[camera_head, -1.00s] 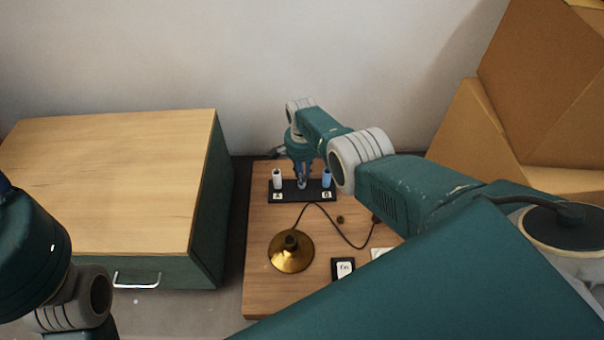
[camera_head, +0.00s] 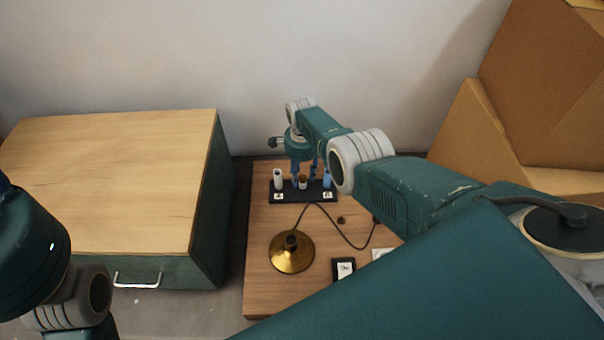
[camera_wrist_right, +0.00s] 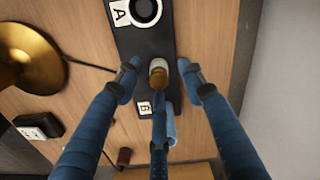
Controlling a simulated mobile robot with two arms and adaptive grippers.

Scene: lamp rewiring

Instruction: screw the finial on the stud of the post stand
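The post stand is a black block (camera_head: 290,197) at the back of the low table, with tags A and B. It bears a white post (camera_head: 278,179) at A and a blue post (camera_head: 327,178) at B. Between them a short brass-brown piece, seemingly the finial (camera_head: 302,182), sits at the middle position; it also shows in the right wrist view (camera_wrist_right: 159,79) with a pale part against it. The stud is not clearly visible. My right gripper (camera_head: 305,177) is over the stand, its blue fingers (camera_wrist_right: 160,86) spread around the finial with gaps at the sides. My left gripper is out of view.
A brass lamp base (camera_head: 291,255) with a dark cord (camera_head: 343,237) stands in front of the stand. A small brown round piece (camera_head: 341,220) and a dark framed card (camera_head: 343,268) lie nearby. A wooden-topped cabinet (camera_head: 110,180) is at left, cardboard boxes (camera_head: 540,90) at right.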

